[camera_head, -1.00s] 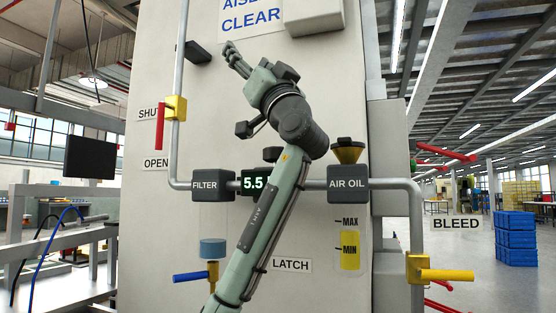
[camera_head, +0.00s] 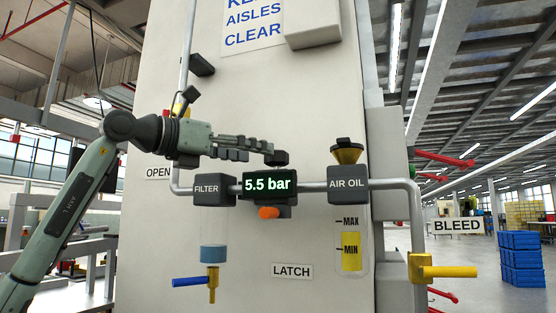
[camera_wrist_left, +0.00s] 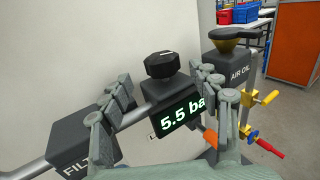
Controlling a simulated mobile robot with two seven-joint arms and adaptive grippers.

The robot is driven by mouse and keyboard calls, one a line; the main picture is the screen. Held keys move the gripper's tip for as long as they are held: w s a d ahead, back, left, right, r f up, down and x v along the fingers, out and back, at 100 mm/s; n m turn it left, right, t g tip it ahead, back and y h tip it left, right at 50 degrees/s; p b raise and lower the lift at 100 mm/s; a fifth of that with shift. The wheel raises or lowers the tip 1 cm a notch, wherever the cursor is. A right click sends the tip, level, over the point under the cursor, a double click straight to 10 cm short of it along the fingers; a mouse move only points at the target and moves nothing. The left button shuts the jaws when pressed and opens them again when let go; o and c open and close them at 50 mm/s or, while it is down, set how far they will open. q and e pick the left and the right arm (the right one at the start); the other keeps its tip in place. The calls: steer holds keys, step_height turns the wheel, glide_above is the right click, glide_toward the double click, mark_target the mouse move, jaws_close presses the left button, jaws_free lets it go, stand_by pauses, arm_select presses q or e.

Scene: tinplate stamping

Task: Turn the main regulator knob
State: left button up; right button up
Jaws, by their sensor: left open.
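The main regulator knob is a black faceted knob (camera_head: 276,158) on top of the regulator block, whose display (camera_head: 267,183) reads 5.5 bar in green. In the left wrist view the knob (camera_wrist_left: 162,64) has a white mark on its top. My left gripper (camera_head: 262,148) reaches in from the left at knob height, its fingers pointing right and partly in front of the knob. In the left wrist view the open fingers (camera_wrist_left: 162,82) stand on either side of the knob and display, with gaps visible. I cannot tell any contact. My right gripper is not in view.
The FILTER block (camera_head: 207,189) and the AIR OIL block (camera_head: 347,190) with its yellow funnel sit on the pipe either side. An orange part (camera_head: 268,212) is below the display. A blue-handled drain (camera_head: 210,277) and yellow bleed valve (camera_head: 440,272) are lower. The panel face is flat.

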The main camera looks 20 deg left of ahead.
mark_target(278, 157)
arm_select(q)
steer(key=p+x, duration=0.1)
steer(key=x, duration=0.6)
steer(key=shift+w+d, duration=0.1)
steer(key=shift+d, duration=0.1)
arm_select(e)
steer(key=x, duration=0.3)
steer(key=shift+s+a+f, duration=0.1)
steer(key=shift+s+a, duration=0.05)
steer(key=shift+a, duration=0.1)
arm_select(q)
steer(key=shift+c, duration=0.4)
steer(key=c, duration=1.1)
steer(key=shift+y, duration=0.3)
steer(key=shift+n+t+y+b, duration=0.3)
steer(key=shift+n+t+y, duration=0.3)
steer(key=shift+y, duration=0.1)
steer(key=shift+a+n+t+y+b, duration=0.1)
steer(key=shift+n+t+y+b, duration=0.4)
steer(key=shift+n+y, duration=0.9)
steer(key=shift+n+t+y+b, duration=0.3)
steer(key=shift+n+y+b, duration=0.5)
steer(key=shift+y, duration=1.1)
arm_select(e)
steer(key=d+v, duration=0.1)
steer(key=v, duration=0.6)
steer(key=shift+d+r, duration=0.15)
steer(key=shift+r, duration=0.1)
